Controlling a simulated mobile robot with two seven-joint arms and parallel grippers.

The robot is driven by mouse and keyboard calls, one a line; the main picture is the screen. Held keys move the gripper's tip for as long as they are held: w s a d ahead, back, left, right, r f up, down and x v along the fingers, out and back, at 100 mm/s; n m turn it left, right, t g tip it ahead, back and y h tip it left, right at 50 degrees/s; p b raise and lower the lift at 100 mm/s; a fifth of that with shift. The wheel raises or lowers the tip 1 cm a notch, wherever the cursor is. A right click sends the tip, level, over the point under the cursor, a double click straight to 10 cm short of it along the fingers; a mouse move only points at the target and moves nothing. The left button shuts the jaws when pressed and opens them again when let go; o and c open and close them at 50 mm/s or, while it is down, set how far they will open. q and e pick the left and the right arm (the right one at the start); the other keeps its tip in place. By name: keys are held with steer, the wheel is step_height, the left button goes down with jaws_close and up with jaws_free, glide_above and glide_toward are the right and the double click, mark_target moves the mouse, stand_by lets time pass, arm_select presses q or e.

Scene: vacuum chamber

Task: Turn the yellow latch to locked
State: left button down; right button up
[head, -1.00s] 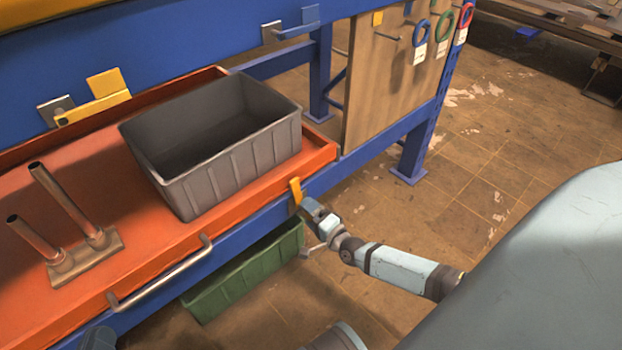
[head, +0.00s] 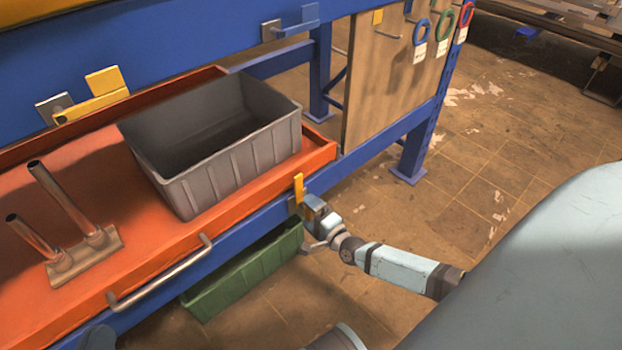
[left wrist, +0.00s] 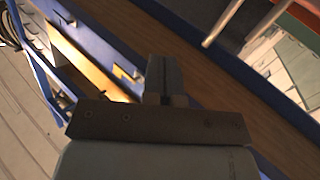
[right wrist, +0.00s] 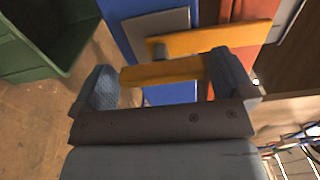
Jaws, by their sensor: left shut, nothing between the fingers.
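The yellow latch (head: 298,190) stands almost upright at the front right corner of the orange tray. My right gripper (head: 316,212) is at its lower end. In the right wrist view, the fingers of the right gripper (right wrist: 163,85) are wide apart, with a yellow bar of the latch (right wrist: 160,73) between them. Another yellow bar (right wrist: 225,37) lies just beyond, in front of a grey plate (right wrist: 160,28). I cannot tell whether the fingers touch the latch. In the left wrist view my left gripper (left wrist: 163,75) is shut and empty, away from the latch.
A grey bin (head: 230,165) sits on the orange tray (head: 150,235), beside two metal posts (head: 85,240). A metal handle (head: 160,275) runs along the tray's front. A green bin (head: 245,270) is below. Another yellow fixture (head: 95,105) is on the blue beam.

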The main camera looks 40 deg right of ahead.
arm_select(q)
steer(key=r+p, duration=0.1)
steer(key=r+t+p, duration=0.1)
steer(key=r, duration=0.1)
steer(key=r+t+p, duration=0.1)
steer(key=r, duration=0.1)
steer(key=shift+a+r+n+p, duration=0.25)
steer(key=shift+n+p, duration=0.05)
steer(key=shift+p, duration=0.1)
arm_select(e)
steer(key=s+d, duration=0.1)
steer(key=s, duration=1.2)
steer(key=shift+s, duration=0.4)
